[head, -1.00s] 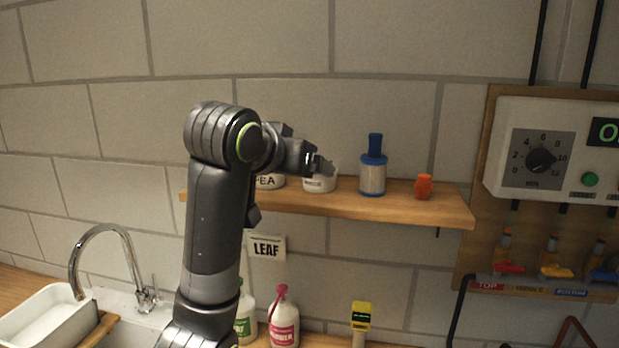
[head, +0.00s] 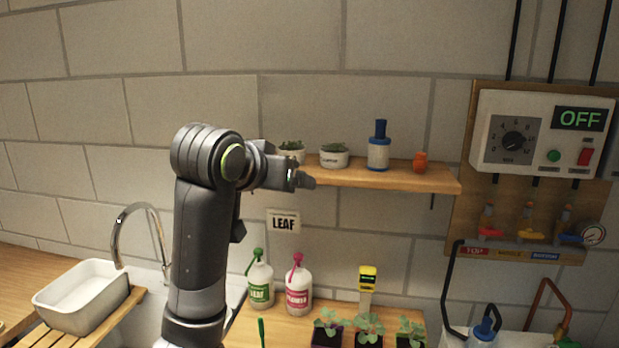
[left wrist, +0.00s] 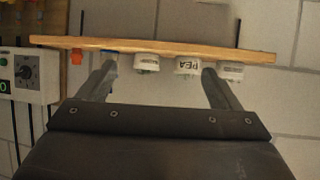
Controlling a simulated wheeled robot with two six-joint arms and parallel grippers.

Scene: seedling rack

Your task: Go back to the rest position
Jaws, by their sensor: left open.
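My left gripper (head: 303,180) is in front of the left part of the wall shelf (head: 400,180) in the head view, close to its front edge. In the left wrist view my left gripper (left wrist: 158,70) has its fingers spread, with nothing between them but a view of the shelf and pots. The wrist picture is upside down. My right gripper is not in view.
The shelf carries small labelled pots (head: 334,158), a blue-capped bottle (head: 379,152) and an orange pot (head: 420,162). Below stand two spray bottles (head: 298,287), a yellow-topped meter (head: 367,280) and seedlings (head: 368,325). A control panel (head: 545,135) is right, a white basin (head: 85,298) left.

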